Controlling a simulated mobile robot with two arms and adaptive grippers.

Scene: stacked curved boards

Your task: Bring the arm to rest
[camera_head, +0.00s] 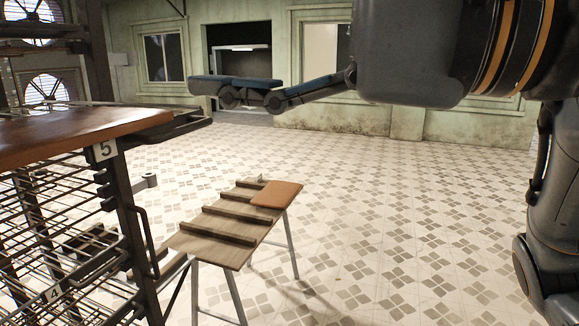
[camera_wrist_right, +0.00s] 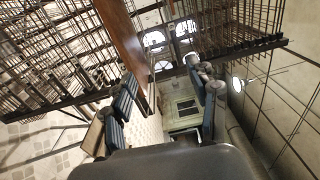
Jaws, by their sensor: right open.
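My right arm comes in from the right in the head view and reaches left across the upper part. Its gripper (camera_head: 212,86) has dark blue finger pads and hangs in free air, above and behind the small table in the picture. In the right wrist view the gripper (camera_wrist_right: 165,92) has its two fingers spread apart with nothing between them. A reddish-brown board (camera_head: 75,135) lies on top of the rack at the left, by the label 5. A long brown board also shows in the right wrist view (camera_wrist_right: 122,42). My left gripper is not in view.
A dark metal rack (camera_head: 134,215) with wire shelves fills the left side. A small wooden table (camera_head: 225,250) with raised slats stands beside it, with a small brown board (camera_head: 277,195) at its right end. The tiled floor (camera_head: 420,215) to the right is clear.

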